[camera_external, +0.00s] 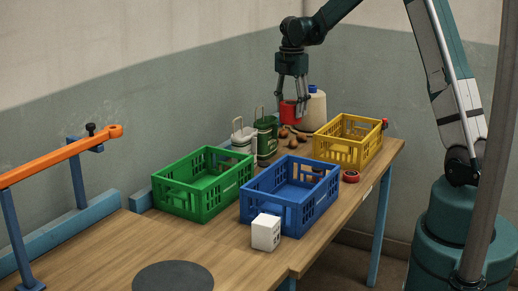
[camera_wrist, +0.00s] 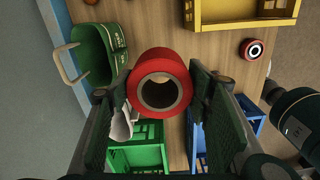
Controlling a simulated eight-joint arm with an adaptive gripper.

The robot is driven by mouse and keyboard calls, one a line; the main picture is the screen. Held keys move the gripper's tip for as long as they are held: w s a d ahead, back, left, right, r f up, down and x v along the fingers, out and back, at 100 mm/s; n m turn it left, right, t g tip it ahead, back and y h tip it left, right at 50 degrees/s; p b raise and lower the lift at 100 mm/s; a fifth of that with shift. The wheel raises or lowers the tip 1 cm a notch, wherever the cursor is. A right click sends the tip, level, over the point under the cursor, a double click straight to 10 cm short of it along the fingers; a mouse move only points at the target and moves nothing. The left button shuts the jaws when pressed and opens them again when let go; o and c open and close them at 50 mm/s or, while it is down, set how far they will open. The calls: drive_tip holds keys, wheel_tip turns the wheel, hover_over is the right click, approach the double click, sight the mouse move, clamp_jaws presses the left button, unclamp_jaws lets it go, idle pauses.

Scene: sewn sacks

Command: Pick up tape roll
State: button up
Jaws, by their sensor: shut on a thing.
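A red tape roll (camera_wrist: 160,82) with a brown core sits between the two fingers of my gripper (camera_wrist: 160,95) in the wrist view, its round opening facing the camera. My gripper (camera_external: 291,104) is shut on it. In the outside view, the red roll (camera_external: 288,112) shows at the fingertips, partly hidden by them. It is held up over the far part of the table, near the green sack (camera_external: 266,136). Whether it is clear of everything below cannot be told exactly.
A green crate (camera_external: 205,182), a blue crate (camera_external: 290,192) and a yellow crate (camera_external: 348,140) stand on the table. A white jug (camera_external: 315,108) is close behind my gripper. A smaller red-and-black roll (camera_external: 351,176) and several brown lumps lie nearby. A white box (camera_external: 265,232) stands in front.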

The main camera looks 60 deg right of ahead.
drive_tip(key=shift+r, duration=0.45)
